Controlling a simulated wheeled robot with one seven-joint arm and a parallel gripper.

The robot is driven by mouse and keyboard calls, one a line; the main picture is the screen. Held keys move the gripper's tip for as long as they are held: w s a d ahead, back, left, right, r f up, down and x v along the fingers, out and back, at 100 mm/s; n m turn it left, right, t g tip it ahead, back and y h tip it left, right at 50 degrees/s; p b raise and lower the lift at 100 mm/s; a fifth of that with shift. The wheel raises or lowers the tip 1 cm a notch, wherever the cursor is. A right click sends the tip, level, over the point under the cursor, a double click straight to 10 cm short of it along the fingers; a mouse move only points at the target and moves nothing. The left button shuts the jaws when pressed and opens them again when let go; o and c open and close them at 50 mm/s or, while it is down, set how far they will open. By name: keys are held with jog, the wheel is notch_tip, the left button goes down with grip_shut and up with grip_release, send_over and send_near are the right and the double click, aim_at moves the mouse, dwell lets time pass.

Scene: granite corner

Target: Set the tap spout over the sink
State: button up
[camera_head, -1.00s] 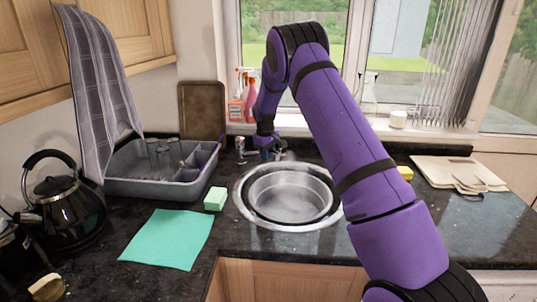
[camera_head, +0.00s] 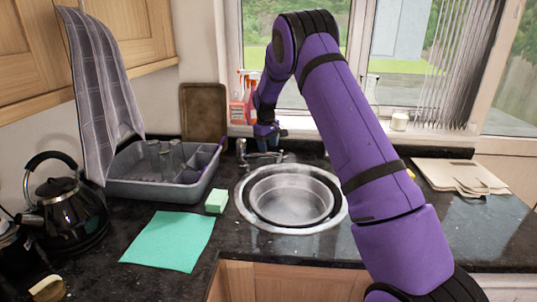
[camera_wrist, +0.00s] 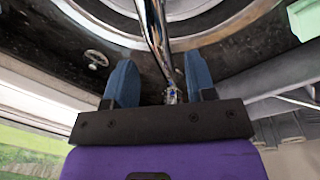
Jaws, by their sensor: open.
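The round steel sink (camera_head: 243,203) is set in the dark worktop, with a round bowl inside its rim. The chrome tap (camera_head: 242,151) stands behind it, and part of it shows below my gripper (camera_head: 266,134). In the wrist view the chrome spout (camera_wrist: 157,42) runs up the picture across the rim of the sink (camera_wrist: 215,30). My gripper (camera_wrist: 161,65) has its two blue fingers apart, one on each side of the spout in that picture. No contact shows. Whether the spout lies between the fingers or below them I cannot tell.
A grey dish rack (camera_head: 140,190) with glasses stands left of the sink. A green sponge (camera_head: 216,200) and a teal cloth (camera_head: 170,239) lie in front of it. A black kettle (camera_head: 68,210) is far left. Red spray bottles (camera_head: 238,110) stand on the sill; boards (camera_head: 455,177) lie right.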

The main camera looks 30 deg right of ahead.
jog(key=shift+a+r, duration=0.15)
jog(key=shift+r, duration=1.25)
jog(key=shift+a+r, duration=0.1)
jog(key=shift+r, duration=1.25)
jog(key=shift+s+r, duration=0.1)
jog(key=s+a+r+m+t+y, duration=0.1)
jog(key=s+a+r, duration=0.3)
jog(key=s+r, duration=0.65)
jog(key=s+a+r+m+t, duration=0.1)
jog(key=s+a+r, duration=0.3)
jog(key=s+r, duration=0.7)
jog(key=s+a+f+m+t, duration=0.1)
jog(key=s+a, duration=0.1)
jog(key=s, duration=1.2)
jog(key=s+a+f+t, duration=0.2)
jog(key=s+a, duration=0.1)
jog(key=s, duration=1.2)
jog(key=shift+a+m, duration=0.25)
jog(key=shift+m, duration=0.15)
jog(key=shift+w, duration=0.1)
jog(key=shift+c, duration=0.5)
